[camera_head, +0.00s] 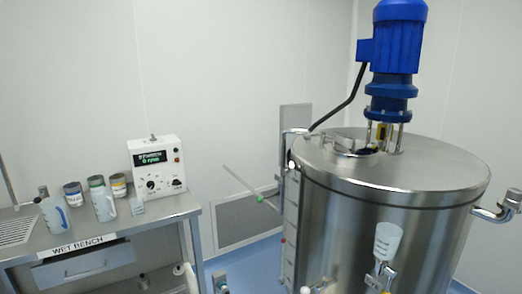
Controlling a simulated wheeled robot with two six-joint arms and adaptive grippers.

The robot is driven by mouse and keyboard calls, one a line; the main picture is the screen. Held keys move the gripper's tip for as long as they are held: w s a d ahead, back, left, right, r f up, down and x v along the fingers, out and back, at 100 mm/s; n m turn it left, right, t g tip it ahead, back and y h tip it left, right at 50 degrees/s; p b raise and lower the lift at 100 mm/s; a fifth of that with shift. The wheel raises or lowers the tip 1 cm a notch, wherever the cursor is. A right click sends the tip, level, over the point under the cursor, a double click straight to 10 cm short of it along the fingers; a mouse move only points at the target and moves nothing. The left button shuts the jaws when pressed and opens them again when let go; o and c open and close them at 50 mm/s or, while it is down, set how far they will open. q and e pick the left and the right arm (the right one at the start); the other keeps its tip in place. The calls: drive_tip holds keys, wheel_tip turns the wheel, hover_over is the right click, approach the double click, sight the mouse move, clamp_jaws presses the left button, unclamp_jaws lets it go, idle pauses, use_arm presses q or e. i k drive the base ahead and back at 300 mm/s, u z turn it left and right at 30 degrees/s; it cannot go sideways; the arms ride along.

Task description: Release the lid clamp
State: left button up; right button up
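The steel tank (345,225) stands at the right, with its domed lid (425,168) on top. A metal fitting (495,213) sticks out at the tank's right side. A small metal fitting (381,276) shows on the tank's front, under a translucent cup (387,241). I cannot tell which of these is the lid clamp, nor whether it is shut. Neither gripper shows clearly; small white and grey parts at the bottom edge may belong to my arms.
A blue motor (396,50) rises from the lid, with a black cable. A thin rod (240,184) with a green end slants left of the tank. The wet bench (160,217) at the left holds jugs, jars and a control box (157,168). Blue floor shows between.

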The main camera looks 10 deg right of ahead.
sight(307, 136)
drive_tip(key=u, duration=0.05)
drive_tip(key=k, duration=0.65)
drive_tip(key=u, duration=0.4)
drive_tip(key=i, duration=0.4)
drive_tip(key=u, duration=0.7)
drive_tip(key=i, duration=0.95)
drive_tip(key=z, duration=0.85)
drive_tip(key=i, duration=0.6)
drive_tip(key=z, duration=0.65)
